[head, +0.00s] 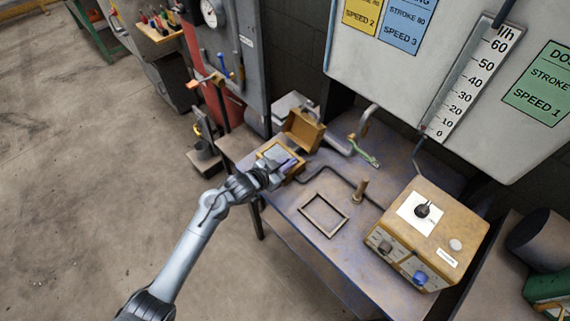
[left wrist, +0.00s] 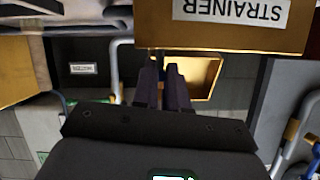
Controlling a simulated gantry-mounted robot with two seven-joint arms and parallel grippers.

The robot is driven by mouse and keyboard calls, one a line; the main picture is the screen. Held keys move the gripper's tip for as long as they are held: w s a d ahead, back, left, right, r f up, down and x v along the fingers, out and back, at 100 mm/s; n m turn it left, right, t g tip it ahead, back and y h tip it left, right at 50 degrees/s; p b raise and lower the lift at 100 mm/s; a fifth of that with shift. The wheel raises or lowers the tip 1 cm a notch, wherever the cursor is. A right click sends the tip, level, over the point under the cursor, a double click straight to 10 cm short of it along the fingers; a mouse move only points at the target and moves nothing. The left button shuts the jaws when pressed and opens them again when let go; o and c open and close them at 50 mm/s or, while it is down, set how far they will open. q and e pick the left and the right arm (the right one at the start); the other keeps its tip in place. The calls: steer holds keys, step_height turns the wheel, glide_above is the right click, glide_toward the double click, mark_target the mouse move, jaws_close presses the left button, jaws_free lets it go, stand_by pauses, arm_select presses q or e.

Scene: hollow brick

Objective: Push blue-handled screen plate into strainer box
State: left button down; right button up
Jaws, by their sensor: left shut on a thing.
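The strainer box is an ochre box on the bench in the head view, with its lid (head: 304,129) standing open at the back. In the left wrist view an ochre panel (left wrist: 222,38) has an upside-down STRAINER label, with a bright opening below it. My left gripper (head: 288,166) is at the front of the box, and its fingers (left wrist: 164,88) point at that opening. It is shut on the blue handle of the screen plate, a small blue-violet patch between the fingers. The plate itself is mostly hidden, so I cannot tell how deep it sits. My right gripper is not in view.
An empty dark rectangular frame (head: 323,215) lies on the bench, near a brass post (head: 360,191). An ochre control box (head: 428,236) with knobs stands at right. A green-handled item (head: 363,151) lies behind. A hose runs across the bench beside the strainer box.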

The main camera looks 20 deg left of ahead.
arm_select(q)
steer(key=shift+f, duration=0.1)
steer(key=c, duration=1.1)
jaws_free()
steer(key=shift+s+a+r, duration=0.25)
steer(key=shift+s, duration=0.15)
steer(key=p+v, duration=0.2)
steer(key=v, duration=0.7)
steer(key=shift+s, duration=0.35)
steer(key=shift+a+r, duration=0.15)
